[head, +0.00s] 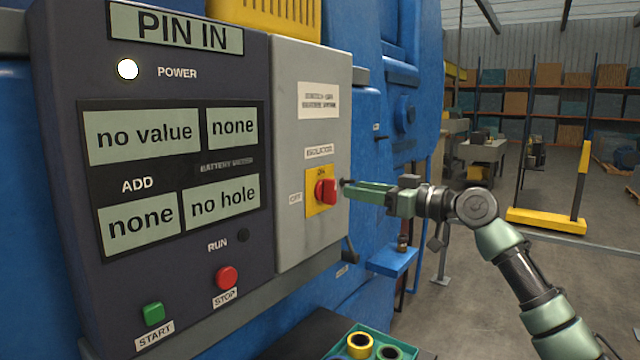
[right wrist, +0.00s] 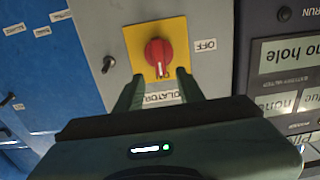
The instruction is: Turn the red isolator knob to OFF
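The red isolator knob (head: 326,191) sits on a yellow plate (head: 312,208) on the grey panel. The ON mark is at the plate's top, and the OFF label (head: 295,198) is to its left. In the right wrist view, which is upside down, the white mark on the knob (right wrist: 159,53) points towards ON. My right gripper (head: 347,186) is just in front and right of the knob in the head view. In the wrist view its two fingers (right wrist: 158,76) are apart and empty, with the knob beyond the gap. My left gripper is not in view.
Left of the grey box (head: 310,130) is a dark control panel (head: 85,45) with displays, a green START button (head: 152,313) and a red STOP button (head: 226,277). A small black lever (right wrist: 109,63) shows near the knob. A green tray (head: 410,350) with rings stands below.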

